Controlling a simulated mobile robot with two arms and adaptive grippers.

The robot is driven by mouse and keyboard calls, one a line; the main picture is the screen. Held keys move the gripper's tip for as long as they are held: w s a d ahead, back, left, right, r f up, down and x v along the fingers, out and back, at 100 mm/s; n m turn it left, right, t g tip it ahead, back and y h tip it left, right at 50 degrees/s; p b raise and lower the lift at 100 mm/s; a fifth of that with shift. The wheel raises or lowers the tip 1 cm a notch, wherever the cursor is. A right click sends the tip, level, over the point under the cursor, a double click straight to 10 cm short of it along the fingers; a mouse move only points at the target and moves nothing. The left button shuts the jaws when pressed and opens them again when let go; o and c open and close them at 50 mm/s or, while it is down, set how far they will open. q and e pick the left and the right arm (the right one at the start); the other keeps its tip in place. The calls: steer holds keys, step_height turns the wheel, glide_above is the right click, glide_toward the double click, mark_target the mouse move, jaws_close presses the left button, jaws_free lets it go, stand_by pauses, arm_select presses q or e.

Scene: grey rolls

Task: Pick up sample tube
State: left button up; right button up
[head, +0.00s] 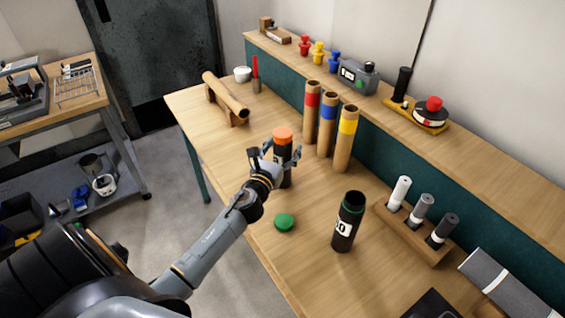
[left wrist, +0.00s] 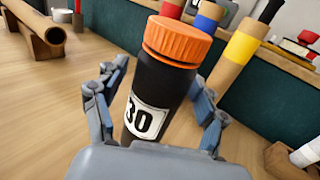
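A black sample tube with an orange ribbed cap (head: 283,134) stands near the middle of the wooden bench. In the left wrist view the tube (left wrist: 158,95) carries a white label reading "30". My left gripper (head: 275,157) is around the tube, with one finger on each side below the cap. In the left wrist view its fingers (left wrist: 158,78) are spread, and a gap shows between the left finger and the tube. The tube's base is hidden behind the palm. My right gripper is not in view.
An open black tube (head: 348,222) and a green cap (head: 284,222) are nearer on the bench. Cardboard tubes with red (head: 311,112), blue (head: 328,125) and yellow (head: 345,140) bands stand close behind. A wooden rack (head: 415,232) holds small cylinders at right.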

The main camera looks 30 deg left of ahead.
arm_select(q)
jaws_close()
